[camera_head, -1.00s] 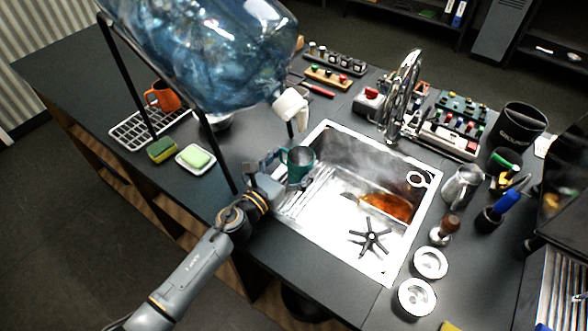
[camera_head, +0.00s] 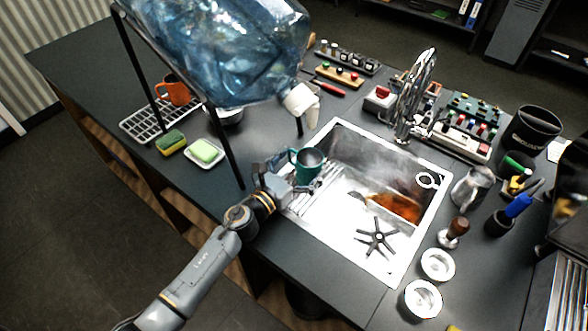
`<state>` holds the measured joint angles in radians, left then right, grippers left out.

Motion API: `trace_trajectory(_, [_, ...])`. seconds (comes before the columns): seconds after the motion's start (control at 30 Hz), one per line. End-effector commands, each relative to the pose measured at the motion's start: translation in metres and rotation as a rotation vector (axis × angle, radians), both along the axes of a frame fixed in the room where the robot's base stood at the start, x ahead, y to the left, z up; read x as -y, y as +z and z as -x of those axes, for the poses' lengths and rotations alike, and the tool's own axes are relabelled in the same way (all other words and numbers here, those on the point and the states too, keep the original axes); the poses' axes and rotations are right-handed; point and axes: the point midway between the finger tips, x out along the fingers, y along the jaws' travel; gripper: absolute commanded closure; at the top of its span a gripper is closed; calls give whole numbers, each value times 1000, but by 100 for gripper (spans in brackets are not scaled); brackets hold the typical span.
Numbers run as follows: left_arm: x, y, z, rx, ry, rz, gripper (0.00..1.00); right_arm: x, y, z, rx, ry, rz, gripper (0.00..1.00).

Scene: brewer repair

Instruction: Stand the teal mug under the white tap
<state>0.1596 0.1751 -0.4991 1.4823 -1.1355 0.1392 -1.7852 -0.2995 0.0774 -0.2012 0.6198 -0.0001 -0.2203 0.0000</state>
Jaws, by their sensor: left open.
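The teal mug (camera_head: 309,166) is upright at the left end of the steel sink (camera_head: 345,205), by its ribbed drainboard. The white tap (camera_head: 301,101) sits on the neck of the big blue water bottle (camera_head: 225,50). The mug shows below the tap in the picture; I cannot tell whether it is straight under the spout. My left gripper (camera_head: 287,174) is open at the mug's left side, with its fingers close to the mug. Whether they touch it is unclear. My right gripper is not in view.
The bottle's black stand has a leg (camera_head: 226,150) left of my gripper. A chrome faucet (camera_head: 413,95) rises behind the sink.

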Motion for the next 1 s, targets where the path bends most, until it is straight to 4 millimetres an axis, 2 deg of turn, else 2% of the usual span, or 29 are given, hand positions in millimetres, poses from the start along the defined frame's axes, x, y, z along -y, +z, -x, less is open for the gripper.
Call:
trace_trajectory(0.17, [-15, -2, 20, -1, 1, -4, 0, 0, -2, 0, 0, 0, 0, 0])
trace_trajectory(0.4, [-45, -3, 65, -2, 0, -2, 0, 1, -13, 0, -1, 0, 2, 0])
trace_trajectory(0.6, [-62, -2, 90, -1, 0, -1, 0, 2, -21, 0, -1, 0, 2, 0])
trace_trajectory(0.77, [-68, 1, 98, -1, 0, 1, 0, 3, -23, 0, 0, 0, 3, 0])
trace_trajectory(1.0, [-69, 2, 99, 0, 0, 1, 0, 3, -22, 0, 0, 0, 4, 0])
